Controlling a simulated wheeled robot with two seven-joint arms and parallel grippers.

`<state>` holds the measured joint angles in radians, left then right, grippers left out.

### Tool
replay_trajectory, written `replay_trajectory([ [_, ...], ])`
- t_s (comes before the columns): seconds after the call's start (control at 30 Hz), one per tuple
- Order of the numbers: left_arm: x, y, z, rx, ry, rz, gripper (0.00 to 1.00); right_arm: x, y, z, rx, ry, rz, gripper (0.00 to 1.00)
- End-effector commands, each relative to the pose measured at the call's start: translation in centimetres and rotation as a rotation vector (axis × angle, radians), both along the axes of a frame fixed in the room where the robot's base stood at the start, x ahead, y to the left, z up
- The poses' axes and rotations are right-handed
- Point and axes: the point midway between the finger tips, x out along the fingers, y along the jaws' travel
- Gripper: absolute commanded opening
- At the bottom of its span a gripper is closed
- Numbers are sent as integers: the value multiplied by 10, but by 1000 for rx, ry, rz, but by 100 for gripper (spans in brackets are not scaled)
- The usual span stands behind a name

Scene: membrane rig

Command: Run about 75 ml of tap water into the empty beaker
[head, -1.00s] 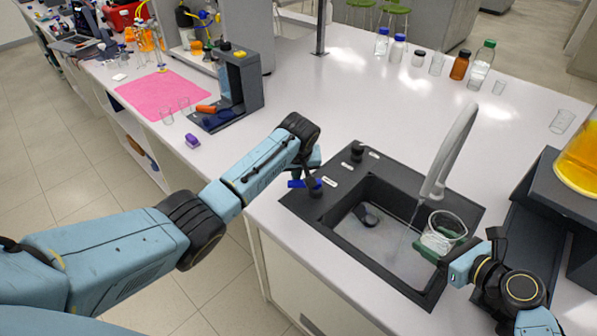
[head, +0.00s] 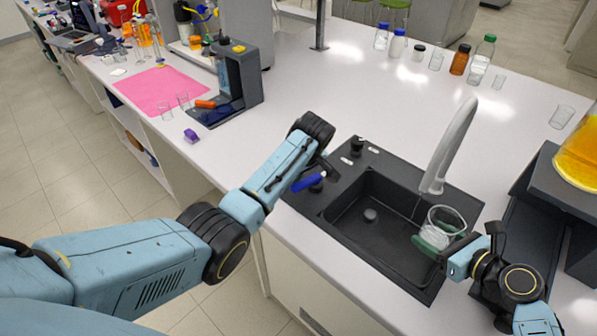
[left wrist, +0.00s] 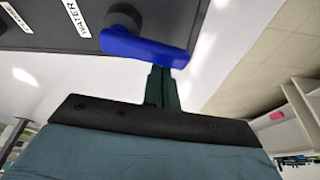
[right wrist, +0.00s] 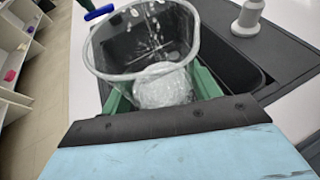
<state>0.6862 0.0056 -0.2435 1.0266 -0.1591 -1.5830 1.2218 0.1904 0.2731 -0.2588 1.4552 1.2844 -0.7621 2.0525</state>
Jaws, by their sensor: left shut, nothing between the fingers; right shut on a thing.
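My right gripper (head: 436,247) is shut on the clear beaker (head: 446,222), holding it over the right side of the sink, near the grey tap (head: 452,150). In the right wrist view the beaker (right wrist: 140,62) is tilted in the picture and has clear water (right wrist: 163,88) low in it. Bright drops or streaks show through its mouth; I cannot tell whether the stream still runs. My left gripper (left wrist: 163,78) is shut and empty, with its tips at the blue lever (left wrist: 145,47) beside the "WATER" label. The blue lever also shows in the head view (head: 309,182).
The dark sink (head: 345,240) has a round drain (head: 370,214). Bottles (head: 460,60) and glassware stand along the back of the bench. A dark stand with an orange-filled flask (head: 580,155) is at the right.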

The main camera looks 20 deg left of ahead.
Motion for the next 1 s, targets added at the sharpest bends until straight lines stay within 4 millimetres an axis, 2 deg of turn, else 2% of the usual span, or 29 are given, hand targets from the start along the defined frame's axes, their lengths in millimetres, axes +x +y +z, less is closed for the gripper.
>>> replay_trajectory([
  [0.2,-6,-6,-1,0,2,72,0,0,0,1,1,-1,0,38],
  [1.0,-8,-8,0,-1,1,71,0,0,0,1,1,-1,0,38],
])
